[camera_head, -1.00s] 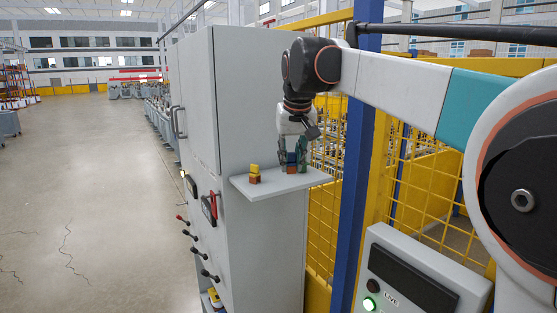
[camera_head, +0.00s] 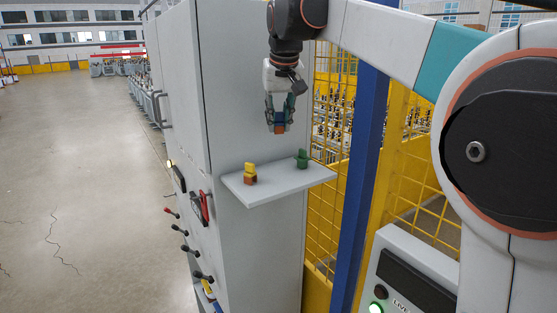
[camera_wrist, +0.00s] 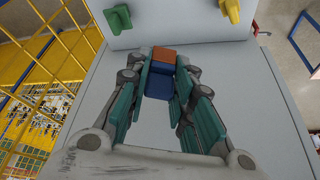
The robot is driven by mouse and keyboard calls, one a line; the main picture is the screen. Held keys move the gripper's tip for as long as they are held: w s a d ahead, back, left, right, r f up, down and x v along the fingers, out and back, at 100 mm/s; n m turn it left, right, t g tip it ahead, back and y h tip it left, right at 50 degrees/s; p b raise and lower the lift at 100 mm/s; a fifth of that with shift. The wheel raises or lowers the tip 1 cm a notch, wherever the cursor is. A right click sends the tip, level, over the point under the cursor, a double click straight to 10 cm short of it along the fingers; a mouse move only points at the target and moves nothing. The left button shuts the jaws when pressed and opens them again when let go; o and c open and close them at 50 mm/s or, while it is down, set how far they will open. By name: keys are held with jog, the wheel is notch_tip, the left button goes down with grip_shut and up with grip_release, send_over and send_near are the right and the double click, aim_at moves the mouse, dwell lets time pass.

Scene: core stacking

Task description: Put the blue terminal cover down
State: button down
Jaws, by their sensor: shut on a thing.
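My gripper (camera_head: 280,122) is raised clear above the grey shelf (camera_head: 284,191). It is shut on the blue terminal cover (camera_wrist: 160,86). An orange-brown block (camera_wrist: 163,57) sits at the cover's far end between the fingers, and shows below the blue in the head view (camera_head: 280,130). The two look joined or touching. The blue cover is partly hidden by the fingers in the head view.
A yellow piece on a brown-red block (camera_head: 250,178) stands at the shelf's left. A green piece (camera_head: 302,159) stands at the right. Bare shelf lies between them. A grey cabinet (camera_head: 240,90) backs the shelf, and yellow mesh fencing (camera_head: 325,150) stands to the right.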

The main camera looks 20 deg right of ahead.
jog(key=f+p, duration=0.1)
jog(key=f, duration=1)
jog(key=shift+s+f+p, duration=0.2)
jog(key=shift+f+p, duration=0.05)
jog(key=shift+p, duration=0.1)
jog(key=c, duration=1.4)
grip_release()
jog(key=shift+f, duration=0.15)
jog(key=b+v, duration=0.2)
jog(key=v, duration=1)
jog(key=s+f+n+t, duration=0.1)
jog(key=s+f+t, duration=0.1)
jog(key=s+f, duration=2.3)
jog(key=s, duration=0.4)
jog(key=shift+s+d+f+t, duration=0.2)
jog(key=shift+f+t, duration=0.05)
jog(key=shift+t, duration=0.15)
